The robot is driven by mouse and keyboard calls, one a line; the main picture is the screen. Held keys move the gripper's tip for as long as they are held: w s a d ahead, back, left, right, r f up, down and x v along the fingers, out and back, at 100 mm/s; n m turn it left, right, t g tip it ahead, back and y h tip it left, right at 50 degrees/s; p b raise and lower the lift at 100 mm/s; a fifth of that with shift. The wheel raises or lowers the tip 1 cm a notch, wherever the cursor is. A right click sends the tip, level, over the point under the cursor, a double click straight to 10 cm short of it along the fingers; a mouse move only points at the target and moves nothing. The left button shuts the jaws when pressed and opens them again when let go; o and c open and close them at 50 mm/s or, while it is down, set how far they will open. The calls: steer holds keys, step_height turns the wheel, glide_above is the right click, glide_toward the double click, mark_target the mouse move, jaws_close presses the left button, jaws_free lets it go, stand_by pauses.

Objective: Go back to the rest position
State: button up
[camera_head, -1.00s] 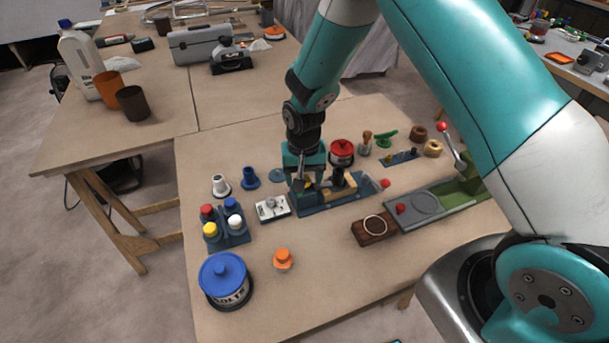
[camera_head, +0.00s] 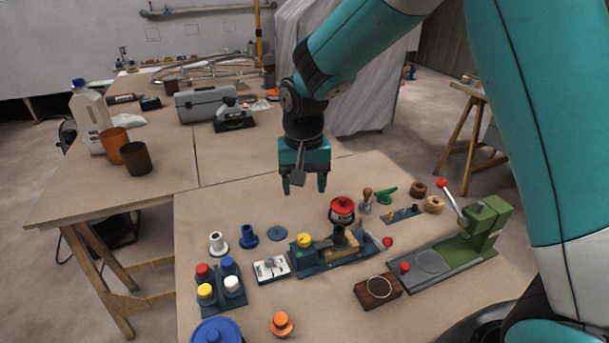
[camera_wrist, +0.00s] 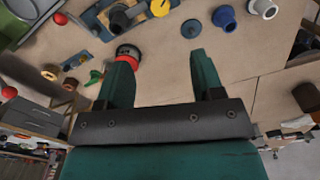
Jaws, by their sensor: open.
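My gripper (camera_head: 305,188) is open and empty, raised above the far part of the workbench (camera_head: 230,318) in the head view. Its two green fingers (camera_wrist: 162,80) are spread in the wrist view, with bare tabletop showing between them. Below and in front of it is the blue fixture plate (camera_head: 335,262) with a yellow knob (camera_head: 303,240) and a dark upright cylinder (camera_head: 339,236). The red-topped container (camera_head: 342,210) stands just behind that plate. Nothing touches the fingers.
A green lever press (camera_head: 478,232) stands at the right. A rack of coloured caps (camera_head: 220,290), a blue-lidded tin (camera_head: 216,332) and an orange knob (camera_head: 282,324) are at the left front. Bottles, cups and a grey toolbox (camera_head: 205,103) sit on the table behind.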

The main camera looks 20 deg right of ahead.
steer(key=shift+r, duration=1.15)
steer(key=s+a+r+n+y, duration=0.1)
steer(key=s+r+n, duration=0.2)
steer(key=s, duration=0.5)
steer(key=s+a+r+n+y, duration=0.1)
steer(key=s+a+r+n, duration=0.1)
steer(key=s, duration=0.6)
steer(key=s+a+r+n+y, duration=0.1)
steer(key=s+r+n+y, duration=0.1)
steer(key=s+n, duration=0.3)
steer(key=s+r, duration=0.1)
steer(key=s, duration=0.2)
steer(key=shift+s+a+r, duration=0.15)
steer(key=shift+s+r, duration=0.15)
steer(key=shift+r, duration=0.1)
